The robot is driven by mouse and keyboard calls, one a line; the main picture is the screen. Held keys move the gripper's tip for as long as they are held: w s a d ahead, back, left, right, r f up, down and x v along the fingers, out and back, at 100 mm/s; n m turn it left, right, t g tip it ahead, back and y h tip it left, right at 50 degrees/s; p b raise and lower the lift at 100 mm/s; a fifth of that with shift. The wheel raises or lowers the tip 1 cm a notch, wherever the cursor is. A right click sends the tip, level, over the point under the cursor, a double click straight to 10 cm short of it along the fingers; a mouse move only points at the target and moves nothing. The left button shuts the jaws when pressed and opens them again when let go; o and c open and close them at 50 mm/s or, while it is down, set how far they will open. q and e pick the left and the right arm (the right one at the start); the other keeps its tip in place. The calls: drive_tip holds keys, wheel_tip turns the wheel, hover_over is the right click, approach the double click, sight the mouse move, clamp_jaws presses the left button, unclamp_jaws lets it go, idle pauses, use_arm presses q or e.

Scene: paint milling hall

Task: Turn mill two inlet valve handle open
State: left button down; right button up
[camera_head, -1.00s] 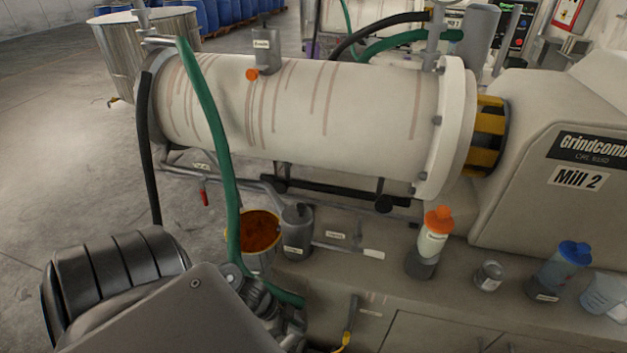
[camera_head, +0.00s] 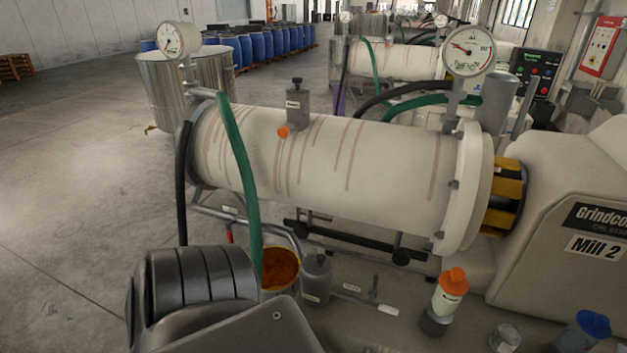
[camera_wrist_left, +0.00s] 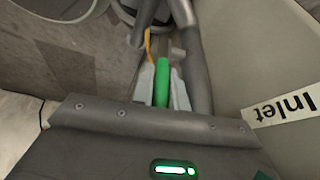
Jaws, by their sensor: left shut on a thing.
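In the left wrist view, a green handle (camera_wrist_left: 162,84) lies between the two pale fingers of my left gripper (camera_wrist_left: 163,88), which is shut on it. It meets grey metal pipework at its far end. A white label reading "Inlet" (camera_wrist_left: 283,108) is on the pale surface to the right. In the head view, Mill 2 (camera_head: 320,160) is a cream horizontal cylinder with reddish drips, and its housing bears a "Mill 2" sign (camera_head: 596,248). My left arm is at the lower left there and its gripper is hidden. The handle cannot be seen there. My right gripper is not in view.
A green hose (camera_head: 237,165) hangs down the cylinder's left end, beside a black hose (camera_head: 183,185). Open floor lies left.

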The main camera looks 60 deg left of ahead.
use_arm(q)
drive_tip(key=c, duration=1.4)
unclamp_jaws()
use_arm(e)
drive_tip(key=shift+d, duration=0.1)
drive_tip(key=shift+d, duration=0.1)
use_arm(q)
drive_tip(key=shift+v, duration=5.4)
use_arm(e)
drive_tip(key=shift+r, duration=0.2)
use_arm(q)
drive_tip(key=shift+d+f, duration=0.1)
drive_tip(key=shift+d, duration=0.05)
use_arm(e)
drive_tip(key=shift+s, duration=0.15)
